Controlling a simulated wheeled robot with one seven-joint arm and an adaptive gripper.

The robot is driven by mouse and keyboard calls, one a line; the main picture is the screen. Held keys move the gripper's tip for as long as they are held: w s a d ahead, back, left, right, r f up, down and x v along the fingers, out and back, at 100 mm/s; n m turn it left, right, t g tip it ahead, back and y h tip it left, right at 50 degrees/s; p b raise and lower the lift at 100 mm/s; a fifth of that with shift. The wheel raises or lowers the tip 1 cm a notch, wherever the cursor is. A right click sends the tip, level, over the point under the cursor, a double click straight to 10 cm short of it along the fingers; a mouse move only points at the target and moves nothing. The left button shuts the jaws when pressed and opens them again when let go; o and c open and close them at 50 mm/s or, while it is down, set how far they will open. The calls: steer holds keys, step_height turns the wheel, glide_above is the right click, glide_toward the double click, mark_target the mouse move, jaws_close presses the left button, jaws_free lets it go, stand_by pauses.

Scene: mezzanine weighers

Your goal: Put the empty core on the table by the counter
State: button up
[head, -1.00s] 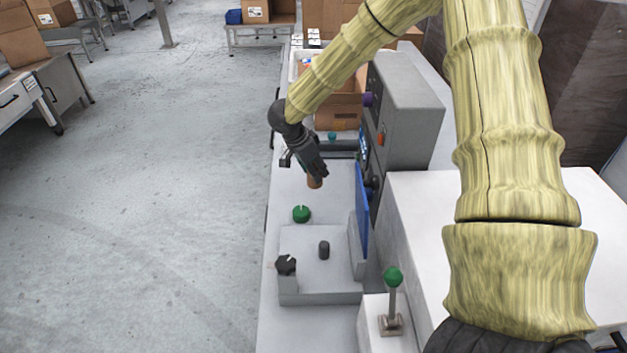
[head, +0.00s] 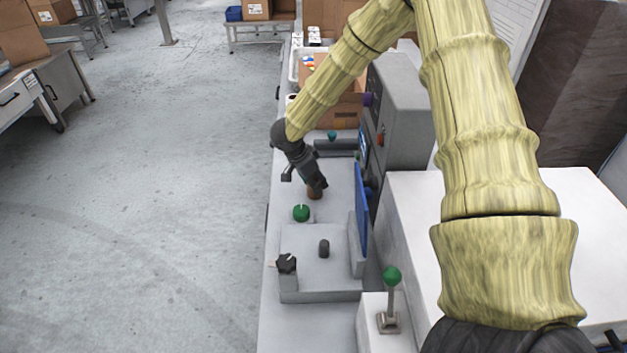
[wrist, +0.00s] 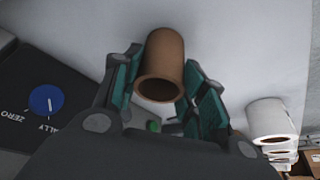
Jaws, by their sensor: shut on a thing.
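The empty core is a brown cardboard tube (wrist: 161,66), seen in the wrist view with its hollow end facing the camera. My gripper (wrist: 160,85) is shut on it, with a teal pad on each side. The counter is not clearly identifiable; a grey cabinet (head: 408,105) with controls stands to the right.
A green knob (head: 301,213) is just in front of the core, by a grey platform (head: 305,290) with a black post. A blue panel (head: 361,215) stands to the right. A white roll (wrist: 271,122) and cardboard boxes (head: 340,103) are nearby.

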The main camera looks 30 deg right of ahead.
steer(key=o, duration=0.8)
steer(key=shift+f, duration=0.1)
steer(key=b+v, duration=0.2)
steer(key=v, duration=1)
